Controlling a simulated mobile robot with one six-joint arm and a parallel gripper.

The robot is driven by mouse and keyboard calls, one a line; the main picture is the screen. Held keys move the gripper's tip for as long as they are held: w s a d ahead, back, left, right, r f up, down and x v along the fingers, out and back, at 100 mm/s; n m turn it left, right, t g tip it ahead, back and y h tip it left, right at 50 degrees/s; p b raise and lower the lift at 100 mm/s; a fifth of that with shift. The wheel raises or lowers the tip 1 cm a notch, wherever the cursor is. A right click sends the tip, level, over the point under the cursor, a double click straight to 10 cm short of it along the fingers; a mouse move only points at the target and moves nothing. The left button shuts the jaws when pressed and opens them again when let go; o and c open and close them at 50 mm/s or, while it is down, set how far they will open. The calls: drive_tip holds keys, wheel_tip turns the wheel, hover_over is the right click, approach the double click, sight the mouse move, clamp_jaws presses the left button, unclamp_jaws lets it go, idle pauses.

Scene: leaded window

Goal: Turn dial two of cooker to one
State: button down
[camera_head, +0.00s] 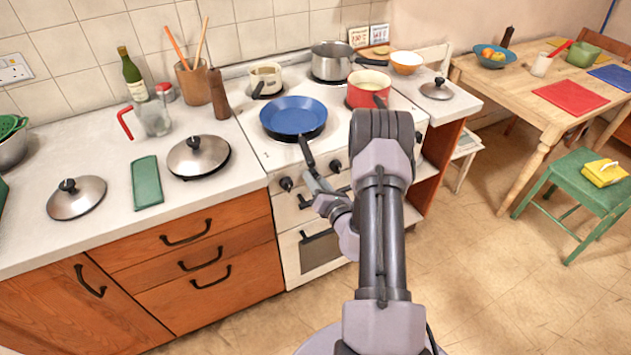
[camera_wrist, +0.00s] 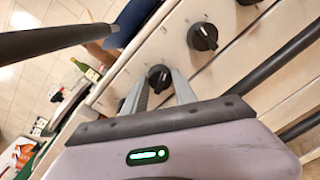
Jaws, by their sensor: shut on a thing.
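The white cooker (camera_head: 320,255) stands in the middle of the head view, with a row of black dials on its front. One dial (camera_head: 286,184) shows left of my gripper (camera_head: 311,176) and another (camera_head: 336,166) right of it. In the wrist view my gripper (camera_wrist: 160,82) has its two grey fingers on either side of dial two (camera_wrist: 159,75), the second from the cooker's left, and is shut on it. The neighbouring dial (camera_wrist: 203,37) is free, with a white pointer mark. The dial on the other side (camera_wrist: 121,104) is partly hidden. Dial two's setting cannot be read.
A blue frying pan (camera_head: 292,115) sits on the hob, its dark handle (camera_wrist: 50,40) jutting over the front edge close to my gripper. A red pan (camera_head: 368,90) and steel pot (camera_head: 333,62) stand behind. The oven handle (camera_head: 318,236) lies below.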

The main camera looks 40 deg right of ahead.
drive_tip(key=shift+n, duration=0.6)
drive_tip(key=c, duration=1)
unclamp_jaws()
drive_tip(key=p+v, duration=0.2)
drive_tip(key=v, duration=1.5)
drive_tip(key=shift+s+a, duration=0.15)
drive_tip(key=shift+a, duration=0.1)
